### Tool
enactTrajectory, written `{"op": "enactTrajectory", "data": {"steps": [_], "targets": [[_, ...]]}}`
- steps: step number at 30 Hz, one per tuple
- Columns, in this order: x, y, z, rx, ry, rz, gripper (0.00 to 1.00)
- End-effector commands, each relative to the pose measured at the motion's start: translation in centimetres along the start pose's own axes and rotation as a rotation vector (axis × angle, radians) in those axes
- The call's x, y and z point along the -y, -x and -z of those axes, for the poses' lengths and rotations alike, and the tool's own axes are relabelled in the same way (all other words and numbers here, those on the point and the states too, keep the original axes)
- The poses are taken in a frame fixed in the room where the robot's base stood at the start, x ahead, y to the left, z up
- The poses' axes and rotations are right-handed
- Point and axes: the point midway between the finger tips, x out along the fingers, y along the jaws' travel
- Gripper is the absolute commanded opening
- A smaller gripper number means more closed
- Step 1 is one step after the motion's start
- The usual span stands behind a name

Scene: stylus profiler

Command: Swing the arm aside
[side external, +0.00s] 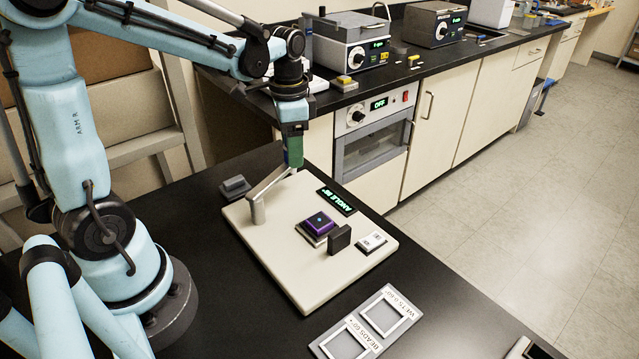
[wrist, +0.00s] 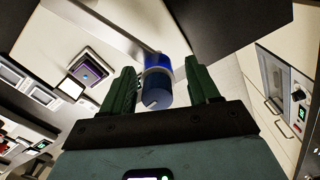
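The profiler's grey swing arm (side external: 272,184) runs from its post (side external: 257,208) on the cream base toward the back edge, up to my gripper (side external: 293,160). A blue cylindrical knob (wrist: 158,84) at the arm's end stands between my green fingers in the wrist view (wrist: 158,78). The fingers are open, with a gap showing on both sides of the knob. In the side view the fingers mostly hide the knob. A purple chip (side external: 320,222) sits on a small stage to the right of the post, clear of the arm. It also shows in the wrist view (wrist: 88,70).
A display reading ANGLE with a number (side external: 337,201) lies by the base's back edge. A dark upright block (side external: 340,238) and a white switch piece (side external: 371,242) are near the stage. A labelled two-slot tray (side external: 361,333) lies in front. A dark block (side external: 234,187) sits left of the base.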

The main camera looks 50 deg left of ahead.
Motion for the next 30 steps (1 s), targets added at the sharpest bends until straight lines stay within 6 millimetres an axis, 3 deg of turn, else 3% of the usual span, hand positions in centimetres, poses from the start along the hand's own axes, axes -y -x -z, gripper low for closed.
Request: {"op": "enactTrajectory", "data": {"steps": [11, 30], "targets": [[-0.1, 1.2, 0.1, -0.001, -0.003, -0.001, 0.61], [0.0, 10.7, 0.0, 0.0, -0.001, -0.001, 0.61]]}}
